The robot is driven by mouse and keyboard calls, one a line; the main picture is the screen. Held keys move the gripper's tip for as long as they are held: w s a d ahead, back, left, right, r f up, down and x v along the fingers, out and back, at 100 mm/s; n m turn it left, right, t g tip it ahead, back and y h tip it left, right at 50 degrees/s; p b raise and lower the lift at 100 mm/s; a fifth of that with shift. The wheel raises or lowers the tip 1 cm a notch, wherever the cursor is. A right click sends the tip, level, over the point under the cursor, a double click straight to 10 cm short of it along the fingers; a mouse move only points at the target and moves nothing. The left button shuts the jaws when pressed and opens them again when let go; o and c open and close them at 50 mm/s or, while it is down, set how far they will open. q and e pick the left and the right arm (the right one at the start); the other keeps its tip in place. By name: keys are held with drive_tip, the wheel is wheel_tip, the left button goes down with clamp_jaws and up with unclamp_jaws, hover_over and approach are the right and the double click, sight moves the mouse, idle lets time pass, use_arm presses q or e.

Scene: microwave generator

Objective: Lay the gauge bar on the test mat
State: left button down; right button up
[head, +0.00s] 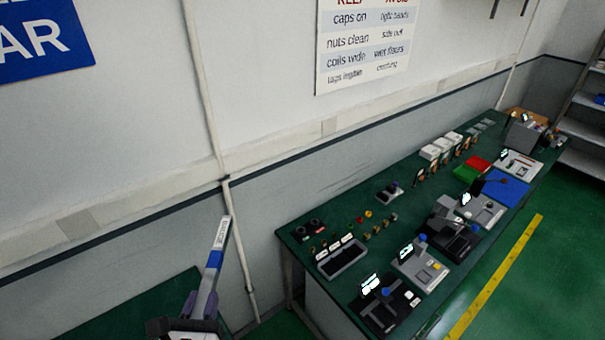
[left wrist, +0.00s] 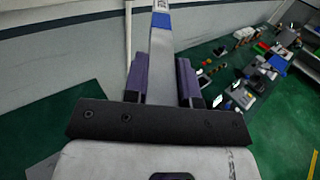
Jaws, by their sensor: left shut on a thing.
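The gauge bar (head: 219,241) is a long silver-grey bar with a blue band and a small printed label near its far end. My left gripper (head: 199,305) is shut on its near part at the bottom of the head view, and the bar points up and away, clear of the bench. In the left wrist view the bar (left wrist: 161,45) runs between the purple fingers of the gripper (left wrist: 162,82). A flat blue panel (head: 507,190) lies on the far part of the long bench; I cannot tell for sure whether it is the test mat. My right gripper is not in view.
The long green bench (head: 337,216) stands to the right with several instruments, a grey tray (head: 343,259), and red and green pads. Another green surface (head: 110,312) is at lower left. The wall with a pipe (head: 238,240) is close behind the bar. Green floor is open at right.

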use_arm(q)
drive_tip(key=r, duration=0.1)
drive_tip(key=w+a+r, duration=0.1)
drive_tip(key=shift+w+a+r, duration=0.1)
drive_tip(key=shift+a+r, duration=0.1)
drive_tip(key=shift+r, duration=0.15)
